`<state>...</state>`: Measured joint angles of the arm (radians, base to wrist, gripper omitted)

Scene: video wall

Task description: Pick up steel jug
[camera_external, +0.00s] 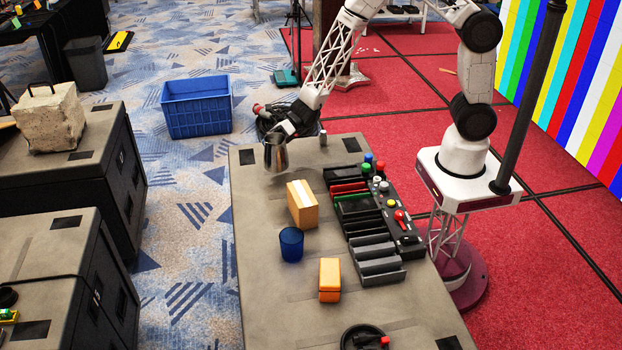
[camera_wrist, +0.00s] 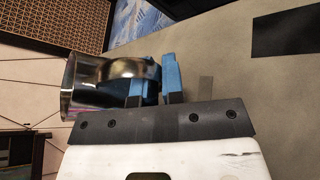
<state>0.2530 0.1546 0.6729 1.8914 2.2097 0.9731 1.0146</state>
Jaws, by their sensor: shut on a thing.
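The steel jug (camera_external: 275,155) is a shiny metal vessel at the far left end of the grey table in the external view. My gripper (camera_external: 287,135) is at its upper part, and my arm reaches in from above right. In the wrist view the jug (camera_wrist: 88,85) lies at the left, with its curved handle toward my blue-padded fingers (camera_wrist: 156,80). The fingers are shut on the jug at its handle side. The jug appears to be at or just above the table; I cannot tell whether its base touches.
On the table (camera_external: 262,290) stand a cardboard box (camera_external: 302,206), a blue cup (camera_external: 291,245), an orange box (camera_external: 329,280) and a black control panel with slotted trays (camera_external: 376,250). A black pan (camera_external: 362,338) is at the front. A blue crate (camera_external: 196,106) is on the floor.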

